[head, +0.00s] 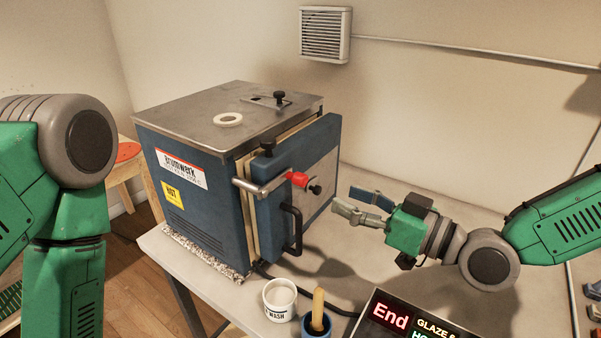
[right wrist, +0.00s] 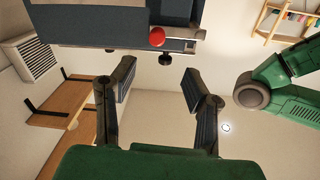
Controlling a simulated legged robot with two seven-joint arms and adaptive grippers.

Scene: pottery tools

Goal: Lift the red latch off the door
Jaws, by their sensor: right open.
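The red latch (head: 297,179) sits on a metal bar across the front of the blue kiln door (head: 291,205). In the right wrist view the red latch (right wrist: 157,37) shows as a round red end below the blue kiln body, beyond the fingers. My right gripper (head: 357,206) is to the right of the door, apart from the latch, with its fingers toward the kiln. Its two fingers (right wrist: 158,90) are spread with nothing between them. My left arm stands at the left edge of the head view; its gripper is out of the picture.
The kiln (head: 195,190) stands on the table (head: 345,265), with a white ring (head: 228,119) on top. A white pot (head: 279,299), a blue cup (head: 317,326) with a wooden handle and a sign (head: 400,318) are in front. A black door handle (head: 293,230) hangs below the latch.

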